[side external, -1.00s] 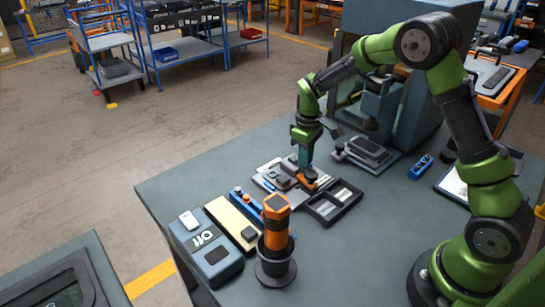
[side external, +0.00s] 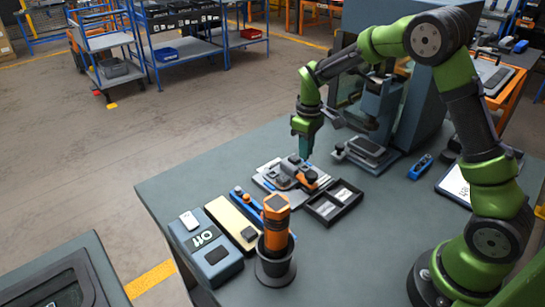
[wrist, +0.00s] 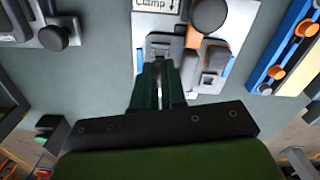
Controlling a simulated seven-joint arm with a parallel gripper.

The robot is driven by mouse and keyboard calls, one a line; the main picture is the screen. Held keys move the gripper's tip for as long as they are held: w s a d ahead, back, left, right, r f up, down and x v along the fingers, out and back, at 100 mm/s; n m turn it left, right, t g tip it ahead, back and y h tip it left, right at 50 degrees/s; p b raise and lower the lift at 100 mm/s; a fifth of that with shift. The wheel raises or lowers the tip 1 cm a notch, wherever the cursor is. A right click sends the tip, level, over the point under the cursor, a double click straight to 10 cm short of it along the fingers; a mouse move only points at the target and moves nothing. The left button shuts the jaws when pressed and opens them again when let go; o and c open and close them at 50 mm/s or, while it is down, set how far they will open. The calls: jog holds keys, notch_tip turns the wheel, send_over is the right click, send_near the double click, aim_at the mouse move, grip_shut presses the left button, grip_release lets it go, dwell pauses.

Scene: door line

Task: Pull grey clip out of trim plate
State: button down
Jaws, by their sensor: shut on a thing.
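My gripper (side external: 306,152) points down just above the clamp fixture, behind its orange lever. In the wrist view the dark green fingers (wrist: 160,88) are close together, with a narrow strip of pale grey clip (wrist: 162,72) between them. Most of the clip is hidden by the fingers. The trim plate seems to be the grey part (wrist: 160,46) held on the fixture (wrist: 147,20), just beyond the fingertips. I cannot tell whether clip and plate still touch. A second grey block (wrist: 213,58) sits right of it. The fixture also shows in the side view (side external: 268,182).
A black knob (wrist: 209,14) and orange lever (wrist: 193,38) stand close to my fingers. A black divided tray (side external: 333,203), a blue rail (side external: 246,202) and an orange tool in a holder (side external: 276,225) are nearby. A grey machine (side external: 425,100) stands behind.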

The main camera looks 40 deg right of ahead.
jog(key=shift+r, duration=2)
